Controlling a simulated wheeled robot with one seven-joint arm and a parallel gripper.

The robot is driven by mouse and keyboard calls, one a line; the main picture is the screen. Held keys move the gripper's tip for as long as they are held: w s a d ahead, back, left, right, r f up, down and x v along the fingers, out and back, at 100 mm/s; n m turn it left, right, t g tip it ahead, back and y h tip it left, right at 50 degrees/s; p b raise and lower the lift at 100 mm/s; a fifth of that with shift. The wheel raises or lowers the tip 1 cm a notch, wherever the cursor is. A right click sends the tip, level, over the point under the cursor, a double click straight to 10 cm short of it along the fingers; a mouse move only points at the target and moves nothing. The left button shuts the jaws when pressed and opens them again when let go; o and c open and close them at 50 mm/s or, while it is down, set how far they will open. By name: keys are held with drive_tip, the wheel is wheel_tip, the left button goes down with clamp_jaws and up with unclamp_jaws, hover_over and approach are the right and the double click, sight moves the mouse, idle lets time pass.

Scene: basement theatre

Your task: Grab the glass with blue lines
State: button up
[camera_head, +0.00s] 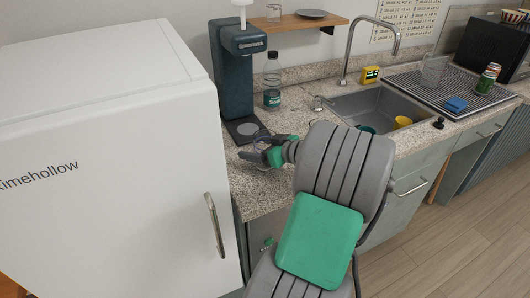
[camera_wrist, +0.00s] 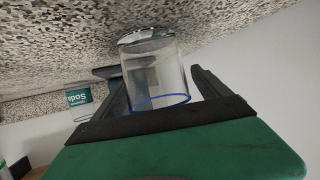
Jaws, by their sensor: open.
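The clear glass (camera_wrist: 157,72) has a thin blue line around its rim. In the wrist view, which is upside down, it stands on the speckled counter between my gripper's two fingers. My gripper (camera_head: 258,152) is open around the glass, at counter height. In the head view the glass (camera_head: 261,142) shows only as a faint shape with a bluish line, partly hidden by my gripper. I cannot tell whether either finger touches it.
A dark soda machine (camera_head: 234,75) stands behind the gripper, with a soda bottle (camera_head: 272,82) beside it. The sink (camera_head: 375,108) holds a yellow cup (camera_head: 402,122). A white fridge (camera_head: 110,170) borders the counter on the left.

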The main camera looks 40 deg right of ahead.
drive_tip(key=shift+c, duration=0.5)
drive_tip(key=c, duration=1.6)
drive_tip(key=shift+r, duration=0.15)
